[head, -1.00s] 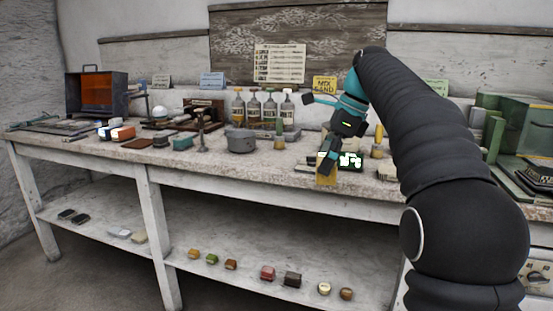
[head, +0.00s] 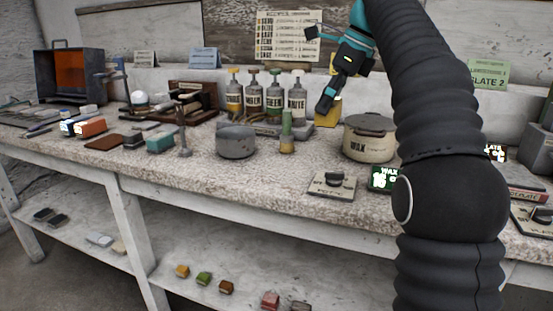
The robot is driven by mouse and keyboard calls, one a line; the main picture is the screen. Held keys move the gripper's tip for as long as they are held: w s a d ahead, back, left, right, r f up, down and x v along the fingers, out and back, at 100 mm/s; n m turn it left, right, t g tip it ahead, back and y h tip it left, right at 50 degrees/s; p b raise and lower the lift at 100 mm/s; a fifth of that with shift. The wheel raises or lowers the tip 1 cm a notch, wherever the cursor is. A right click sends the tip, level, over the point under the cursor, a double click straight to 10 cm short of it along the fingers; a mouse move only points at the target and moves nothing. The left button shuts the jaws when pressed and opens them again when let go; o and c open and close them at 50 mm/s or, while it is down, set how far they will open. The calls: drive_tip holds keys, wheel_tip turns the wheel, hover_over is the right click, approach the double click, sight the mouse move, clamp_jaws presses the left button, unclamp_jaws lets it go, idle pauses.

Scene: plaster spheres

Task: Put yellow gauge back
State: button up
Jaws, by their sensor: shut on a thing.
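My gripper (head: 327,102) is in the upper middle of the head view, reaching over the bench beyond the wax pot. It is shut on a yellow block-shaped piece, which I take for the yellow gauge (head: 327,117). The gauge hangs below the dark finger, right of the row of bottles. Part of it is hidden by the finger, and I cannot tell whether its lower end touches anything.
The cream wax pot (head: 369,141) stands close in front and right. A green and yellow cylinder (head: 287,139), a grey pot (head: 236,142) and capped bottles (head: 253,97) stand to the left. A dial box (head: 332,185) sits near the front edge.

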drive_tip(key=shift+w+a+f, duration=0.1)
drive_tip(key=shift+w+a, duration=0.05)
drive_tip(key=shift+a, duration=0.1)
drive_tip(key=a+f, duration=0.2)
drive_tip(key=a, duration=0.1)
drive_tip(key=s+a+f, duration=0.1)
drive_tip(key=a+f, duration=0.1)
drive_tip(key=a, duration=0.2)
drive_tip(key=s+a+f, duration=0.1)
drive_tip(key=a+f, duration=0.1)
drive_tip(key=a, duration=0.1)
drive_tip(key=shift+a+f, duration=0.3)
drive_tip(key=shift+f, duration=0.05)
drive_tip(key=shift+f+b, duration=0.35)
drive_tip(key=shift+f, duration=1.65)
drive_tip(key=shift+f, duration=0.15)
drive_tip(key=o, duration=0.7)
drive_tip(key=v, duration=1.2)
drive_tip(key=shift+s+p, duration=0.1)
drive_tip(key=shift+p, duration=0.25)
